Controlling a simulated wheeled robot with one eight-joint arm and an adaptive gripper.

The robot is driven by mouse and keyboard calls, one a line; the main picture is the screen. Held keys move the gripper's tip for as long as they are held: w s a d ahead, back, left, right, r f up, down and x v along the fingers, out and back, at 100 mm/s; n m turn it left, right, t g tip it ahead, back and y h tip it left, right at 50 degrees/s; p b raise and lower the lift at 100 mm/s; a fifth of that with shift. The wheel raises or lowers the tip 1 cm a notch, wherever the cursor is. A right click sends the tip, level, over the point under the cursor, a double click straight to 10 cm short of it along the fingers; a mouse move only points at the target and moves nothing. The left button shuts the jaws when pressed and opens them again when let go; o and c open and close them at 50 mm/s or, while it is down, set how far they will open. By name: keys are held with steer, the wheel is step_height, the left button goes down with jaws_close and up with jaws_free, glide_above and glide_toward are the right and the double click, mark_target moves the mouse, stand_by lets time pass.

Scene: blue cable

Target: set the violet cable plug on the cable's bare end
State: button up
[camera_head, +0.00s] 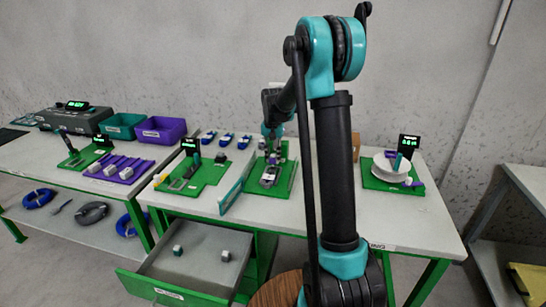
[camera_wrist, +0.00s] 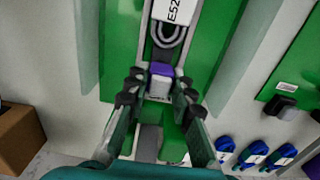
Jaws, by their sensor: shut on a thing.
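The violet cable plug (camera_wrist: 161,69) is between the fingertips of my gripper (camera_wrist: 158,90) in the wrist view, violet on top with a paler lower part. The gripper is shut on it, above a green board (camera_wrist: 228,52). Just beyond the plug, a grey U-shaped loop (camera_wrist: 167,42) hangs from a white block marked E52 (camera_wrist: 178,8). I cannot tell whether the plug touches it, and I cannot make out the cable's bare end. In the head view my gripper is small over the middle green board (camera_head: 283,185), and the plug cannot be made out.
Several blue connectors (camera_wrist: 253,153) lie right of the board in the wrist view, with a brown box (camera_wrist: 20,138) at left. In the head view, a white spool (camera_head: 391,168) stands on the right board. An open drawer (camera_head: 203,262) juts out below the table. Violet (camera_head: 161,131) and teal bins (camera_head: 121,126) stand at left.

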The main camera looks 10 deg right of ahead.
steer(key=shift+f, duration=1)
stand_by(0.5)
steer(key=o, duration=0.9)
steer(key=shift+o, duration=0.2)
steer(key=shift+r, duration=4.05)
